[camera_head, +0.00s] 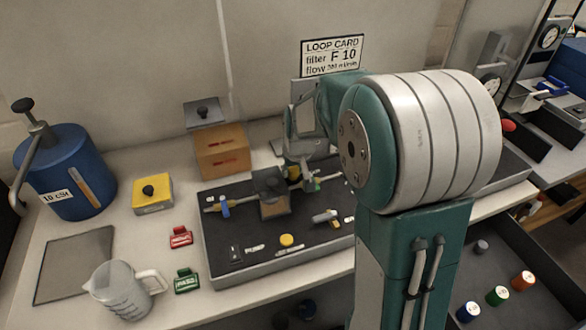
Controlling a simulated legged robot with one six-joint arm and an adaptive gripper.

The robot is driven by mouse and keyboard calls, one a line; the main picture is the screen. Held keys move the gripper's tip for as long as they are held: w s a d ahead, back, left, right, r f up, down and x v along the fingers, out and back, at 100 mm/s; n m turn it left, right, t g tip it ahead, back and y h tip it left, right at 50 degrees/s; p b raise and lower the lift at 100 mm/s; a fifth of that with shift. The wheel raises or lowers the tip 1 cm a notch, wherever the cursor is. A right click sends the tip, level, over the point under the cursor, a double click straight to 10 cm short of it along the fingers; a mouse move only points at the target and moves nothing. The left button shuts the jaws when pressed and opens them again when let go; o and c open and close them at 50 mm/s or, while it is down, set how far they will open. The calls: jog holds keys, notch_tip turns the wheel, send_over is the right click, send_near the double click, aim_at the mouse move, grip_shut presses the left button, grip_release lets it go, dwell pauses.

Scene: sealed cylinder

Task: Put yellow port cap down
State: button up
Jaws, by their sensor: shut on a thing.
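My gripper (297,168) is over the back of a dark tray-like panel (228,271), largely hidden by my own arm. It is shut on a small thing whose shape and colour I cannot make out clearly. A small patch of yellow shows near the fingertips, but I cannot tell whether it is the yellow port cap. A round yellow disc (287,240) lies at the front of the panel, apart from my gripper; I cannot tell if it is a cap or a button. A block-like fitting (270,184) with a dark top and a pipe stands left of my gripper.
A blue tank (67,172), yellow box (153,193), orange-brown box (222,150), clear jug (122,291) and red and green tags (181,237) stand on the bench. An open drawer (500,262) at lower right holds several small caps.

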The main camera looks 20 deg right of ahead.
jog(key=shift+f, duration=0.45)
jog(key=o, duration=0.7)
jog(key=shift+o, duration=0.2)
jog(key=shift+r, duration=0.1)
jog(key=shift+r, duration=0.25)
jog(key=v, duration=1.2)
jog(key=s+a+r+t, duration=0.1)
jog(key=s+a, duration=0.1)
jog(key=s, duration=0.9)
jog(key=s+a+r+t, duration=0.1)
jog(key=s+a, duration=0.2)
jog(key=s, duration=0.7)
jog(key=shift+s, duration=0.4)
